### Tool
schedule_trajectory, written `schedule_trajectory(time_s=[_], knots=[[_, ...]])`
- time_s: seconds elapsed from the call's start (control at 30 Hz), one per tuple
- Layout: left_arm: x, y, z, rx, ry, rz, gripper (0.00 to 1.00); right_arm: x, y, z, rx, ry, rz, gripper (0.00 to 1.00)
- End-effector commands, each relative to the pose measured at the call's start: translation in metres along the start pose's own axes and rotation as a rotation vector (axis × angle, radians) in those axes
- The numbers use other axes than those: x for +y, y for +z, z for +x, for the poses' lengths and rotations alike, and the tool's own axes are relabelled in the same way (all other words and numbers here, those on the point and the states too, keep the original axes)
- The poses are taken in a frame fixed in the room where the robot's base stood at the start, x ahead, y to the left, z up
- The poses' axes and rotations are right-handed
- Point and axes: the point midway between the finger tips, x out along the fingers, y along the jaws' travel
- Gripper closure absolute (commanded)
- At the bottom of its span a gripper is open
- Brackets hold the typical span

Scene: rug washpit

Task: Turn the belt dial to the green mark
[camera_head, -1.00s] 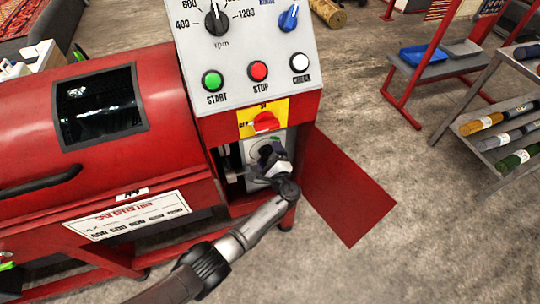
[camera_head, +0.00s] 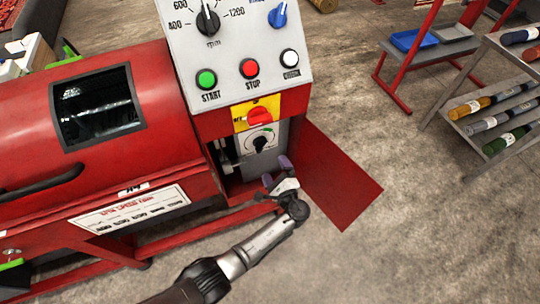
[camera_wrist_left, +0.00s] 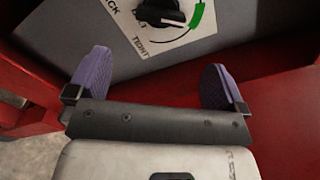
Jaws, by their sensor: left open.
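The belt dial (camera_head: 261,144) is a black knob on a pale plate inside the open red compartment of the machine. I cannot tell surely whether the knob's pointer meets the green mark. My left gripper (camera_head: 277,173) is open and empty, below and to the right of the dial and apart from it. Its purple fingers are spread wide in the left wrist view (camera_wrist_left: 155,72). My right gripper is not in view.
A red compartment door (camera_head: 335,185) hangs open to the right of my left gripper. A red switch (camera_head: 259,117) on a yellow plate sits just above the dial. Start, stop and other controls fill the grey panel (camera_head: 232,45) higher up. Concrete floor is clear at the lower right.

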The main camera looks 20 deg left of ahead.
Motion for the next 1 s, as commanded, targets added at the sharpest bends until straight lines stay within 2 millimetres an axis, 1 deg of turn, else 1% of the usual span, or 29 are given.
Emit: schedule_trajectory(time_s=[0.03, 0.1, 0.3, 0.43, 1.0], knots=[[-0.001, 0.001, -0.008, 0.001, 0.001, 0.0, 0.02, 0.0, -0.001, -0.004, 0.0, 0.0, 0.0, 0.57], [-0.001, 0.001, -0.016, 0.0, 0.0, 0.0, 0.02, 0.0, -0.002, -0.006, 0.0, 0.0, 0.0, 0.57], [0.0, 0.001, -0.029, -0.001, 0.0, 0.0, 0.02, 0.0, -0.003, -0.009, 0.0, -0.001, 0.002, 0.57], [0.0, 0.0, -0.032, -0.001, 0.0, -0.001, 0.02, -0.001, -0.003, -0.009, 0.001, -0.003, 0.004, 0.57], [0.0, 0.0, -0.032, -0.001, 0.0, -0.006, 0.02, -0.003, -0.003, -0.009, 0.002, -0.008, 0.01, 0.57]])
